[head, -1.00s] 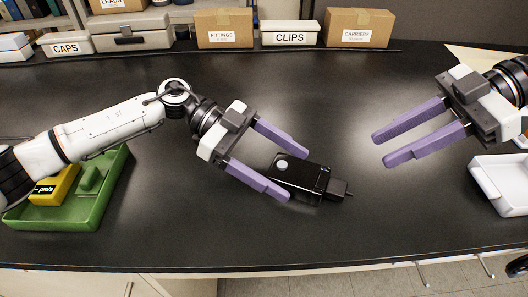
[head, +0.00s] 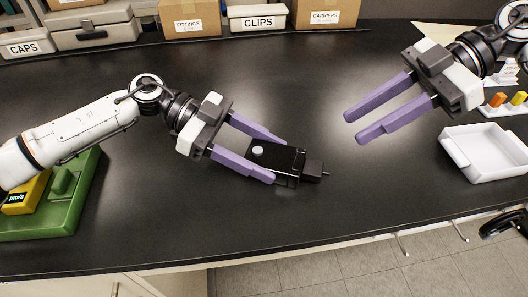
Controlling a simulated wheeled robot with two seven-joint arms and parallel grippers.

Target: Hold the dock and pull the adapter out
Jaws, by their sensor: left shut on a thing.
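The black dock (head: 277,157) lies on the dark bench, with a pale round button on its top. The black adapter (head: 313,170) sits at the dock's right end, and a short thin tip points right from it. My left gripper (head: 279,160) is shut on the dock, with one purple finger along its far side and one along its near side. My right gripper (head: 354,127) is open and empty, up and to the right of the adapter and apart from it.
A white tray (head: 487,157) stands at the right. A green tray (head: 75,205) with a yellow device (head: 22,196) is at the left. Boxes, including the CLIPS bin (head: 257,18), line the back. The bench around the dock is clear.

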